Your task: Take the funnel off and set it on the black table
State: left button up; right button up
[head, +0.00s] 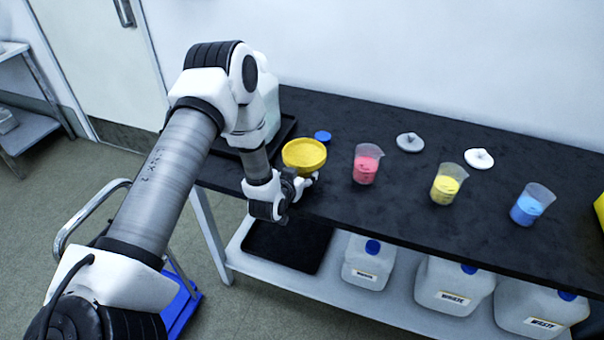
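The yellow funnel (304,154) is over the left front part of the black table (335,215), clear of the white jug, with its wide mouth facing up. My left gripper (306,181) is right at the funnel's near lower side, close to the table's front edge. I cannot tell whether its fingers grip the funnel or only sit beside it, nor whether the funnel rests on the table. The translucent white jug (271,103) stands behind my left arm, its top mostly hidden. My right gripper is not in view.
A blue cap (322,136) lies behind the funnel. Beakers with pink (366,168), yellow (444,188) and blue (526,208) contents stand to the right. Two white lidlike pieces (410,142) (479,158) lie behind them. Waste jugs (455,285) stand on the lower shelf.

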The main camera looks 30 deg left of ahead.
pick_arm(q)
jog(key=o, duration=1.3)
